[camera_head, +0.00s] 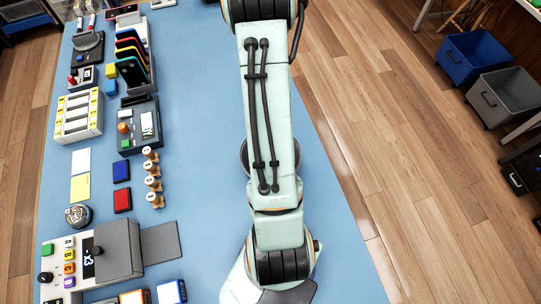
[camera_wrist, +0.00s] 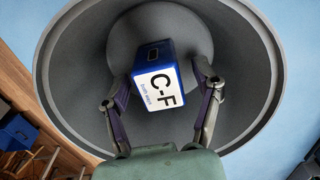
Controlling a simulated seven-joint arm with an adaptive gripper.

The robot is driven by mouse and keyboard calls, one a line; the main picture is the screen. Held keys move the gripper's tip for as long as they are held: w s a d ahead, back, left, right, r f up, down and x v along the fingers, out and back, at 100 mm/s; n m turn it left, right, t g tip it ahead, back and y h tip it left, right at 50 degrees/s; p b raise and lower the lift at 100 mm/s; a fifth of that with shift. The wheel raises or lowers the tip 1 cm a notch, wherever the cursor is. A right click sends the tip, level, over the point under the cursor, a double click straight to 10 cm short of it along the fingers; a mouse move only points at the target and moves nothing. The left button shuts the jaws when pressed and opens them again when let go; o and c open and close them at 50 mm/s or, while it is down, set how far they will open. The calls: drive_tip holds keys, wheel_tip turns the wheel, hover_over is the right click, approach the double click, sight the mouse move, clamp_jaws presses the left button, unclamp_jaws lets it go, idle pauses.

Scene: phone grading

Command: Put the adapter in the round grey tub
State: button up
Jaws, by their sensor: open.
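The round grey tub (camera_wrist: 75,62) fills most of the wrist view, seen from above into its inside. The adapter (camera_wrist: 158,83) is a blue block with a white face marked "C-F". It shows inside the tub's outline, between the fingers of my gripper (camera_wrist: 162,92). My gripper is open, and a gap shows between the adapter and the right finger; the left fingertip is close to its edge. I cannot tell whether the adapter rests on the tub's floor.
The blue table (camera_head: 205,130) is clear along its middle. Its left side holds a white rack (camera_head: 78,115), phones in a stand (camera_head: 132,62), red and blue pads, stamps and a grey control box (camera_head: 118,248). Blue and grey bins (camera_head: 470,57) stand beyond the wooden floor at right.

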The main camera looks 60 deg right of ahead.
wheel_tip(320, 180, up, 12)
drive_tip(key=w+a+r+n, duration=0.2)
drive_tip(key=w+a+r, duration=0.1)
drive_tip(key=a, duration=0.3)
drive_tip(key=w+a+r+n, duration=0.2)
drive_tip(key=a+r, duration=0.1)
drive_tip(key=a, duration=0.2)
drive_tip(key=s+a+r+n, duration=0.2)
drive_tip(key=a+n, duration=0.1)
drive_tip(key=a, duration=0.3)
drive_tip(key=s+a+r+n, duration=0.2)
drive_tip(key=s+a+n, duration=0.1)
drive_tip(key=a, duration=0.3)
drive_tip(key=shift+r+y, duration=0.35)
drive_tip(key=shift+y, duration=0.05)
drive_tip(key=shift+d, duration=0.1)
